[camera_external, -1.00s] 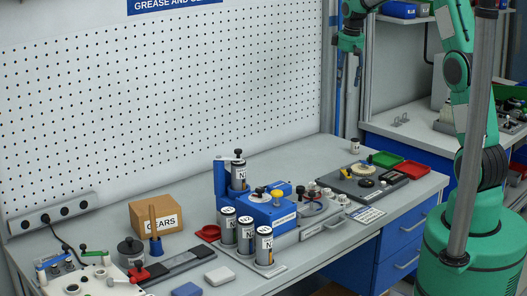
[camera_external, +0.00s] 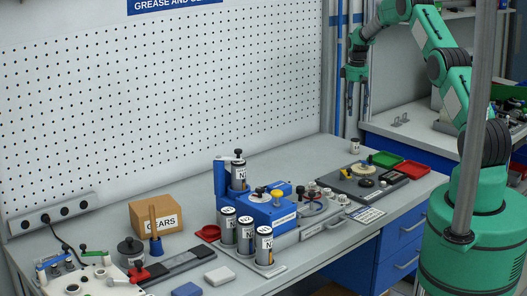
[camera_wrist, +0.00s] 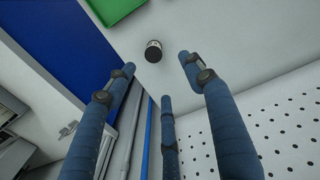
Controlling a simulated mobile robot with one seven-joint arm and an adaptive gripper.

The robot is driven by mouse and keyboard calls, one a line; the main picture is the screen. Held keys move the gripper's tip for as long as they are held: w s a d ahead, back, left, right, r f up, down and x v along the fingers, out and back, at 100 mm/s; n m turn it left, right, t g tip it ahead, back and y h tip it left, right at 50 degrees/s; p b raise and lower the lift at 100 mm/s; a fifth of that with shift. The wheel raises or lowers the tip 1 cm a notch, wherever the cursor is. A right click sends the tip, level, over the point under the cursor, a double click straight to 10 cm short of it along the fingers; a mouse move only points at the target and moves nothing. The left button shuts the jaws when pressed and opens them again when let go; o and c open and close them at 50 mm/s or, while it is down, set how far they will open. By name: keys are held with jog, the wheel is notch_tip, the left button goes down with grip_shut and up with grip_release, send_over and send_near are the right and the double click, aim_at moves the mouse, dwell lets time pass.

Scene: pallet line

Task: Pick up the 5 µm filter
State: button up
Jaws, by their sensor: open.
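A small white canister with a dark top (camera_external: 355,146) stands alone at the far back end of the bench. My gripper (camera_external: 358,112) hangs above the canister, fingers pointing down. In the wrist view its blue fingers are spread open and empty, with the canister beyond their tips and not touched.
A dark tray (camera_external: 340,180) with small parts lies in front of the canister, with green (camera_external: 384,159) and red bins (camera_external: 412,169) to its right. The pegboard wall (camera_external: 200,90) rises behind the bench. Several labelled cylinders stand around a blue fixture (camera_external: 270,210).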

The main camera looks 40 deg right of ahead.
aim_at(356, 140)
jog(key=d+f, duration=0.2)
jog(key=f, duration=0.1)
jog(key=shift+d+f+p, duration=0.1)
jog(key=shift+d+p, duration=0.1)
jog(key=shift+p, duration=0.1)
jog(key=shift+f, duration=0.15)
jog(key=shift+f, duration=4.2)
jog(key=shift+a+f+p, duration=0.15)
jog(key=shift+f+p, duration=0.15)
jog(key=shift+f, duration=2.25)
jog(key=c, duration=1.1)
